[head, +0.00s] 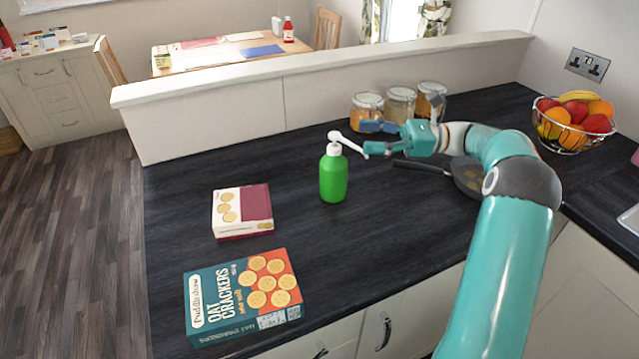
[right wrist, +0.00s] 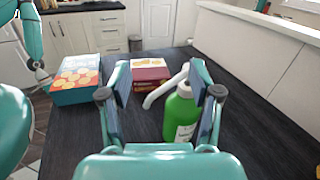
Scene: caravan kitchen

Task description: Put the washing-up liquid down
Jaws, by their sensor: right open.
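The washing-up liquid (head: 333,178) is a green bottle with a white pump top. It stands upright on the dark worktop (head: 290,225), its white nozzle pointing toward my right gripper (head: 369,138). That gripper is open and just right of the bottle, near pump height, with nothing held. In the right wrist view the bottle (right wrist: 181,112) shows beyond the open fingers (right wrist: 160,82), toward the right finger, which hides part of it. Part of my left arm, with what seems to be its gripper (right wrist: 40,78), shows small at the upper left of that view; its jaws are unclear.
A small cream and maroon box (head: 241,211) and an oat crackers box (head: 243,297) lie to the left. Several jars (head: 400,104) stand behind my right gripper. A frying pan (head: 467,178) and a fruit bowl (head: 573,125) are to the right. A raised ledge (head: 320,72) runs behind.

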